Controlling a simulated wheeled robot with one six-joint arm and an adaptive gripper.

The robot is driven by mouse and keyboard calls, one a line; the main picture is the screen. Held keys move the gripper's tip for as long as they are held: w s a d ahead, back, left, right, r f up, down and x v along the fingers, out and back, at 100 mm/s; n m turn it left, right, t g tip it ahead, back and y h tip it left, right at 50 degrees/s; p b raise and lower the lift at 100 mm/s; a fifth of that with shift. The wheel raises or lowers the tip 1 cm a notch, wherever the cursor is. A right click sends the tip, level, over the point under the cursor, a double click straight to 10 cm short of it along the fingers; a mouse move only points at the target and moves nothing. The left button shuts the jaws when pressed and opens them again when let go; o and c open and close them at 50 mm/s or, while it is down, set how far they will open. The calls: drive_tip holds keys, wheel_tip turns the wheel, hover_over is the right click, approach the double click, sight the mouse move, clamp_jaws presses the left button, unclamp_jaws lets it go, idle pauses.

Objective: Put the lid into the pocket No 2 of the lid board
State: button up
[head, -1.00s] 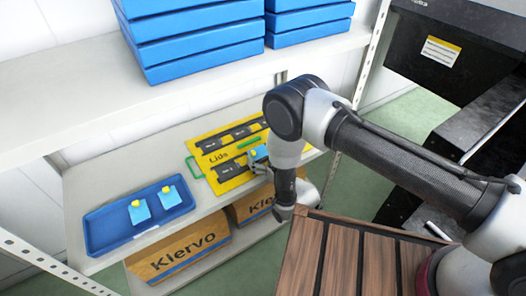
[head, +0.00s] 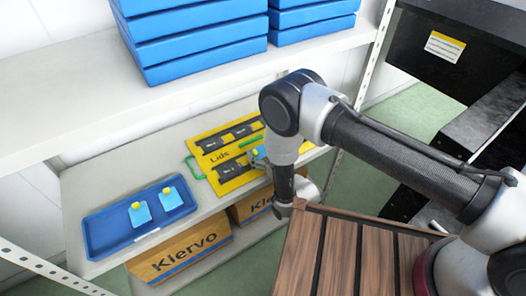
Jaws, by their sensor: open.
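The yellow lid board (head: 199,147), marked "Lids", lies on the middle shelf, with two rows of dark pockets. A light blue lid (head: 259,153) with a yellow part sits at the board's right side, partly behind my arm. I cannot tell which pocket it is at, or whether it is seated. My gripper (head: 264,163) is open beside this lid, mostly hidden by my wrist; I cannot see if it touches the lid. Two more light blue pieces with yellow tops, a left one (head: 140,214) and a right one (head: 172,197), sit in the blue tray (head: 98,234).
Blue crates (head: 190,45) are stacked on the upper shelf (head: 60,95). Cardboard boxes marked "Klervo" (head: 180,255) stand below the middle shelf. A brown slatted surface (head: 340,255) is at the front right, close under my arm. Bare shelf shows between tray and board.

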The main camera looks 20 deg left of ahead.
idle(0.3)
drive_tip(key=shift+v, duration=3.75)
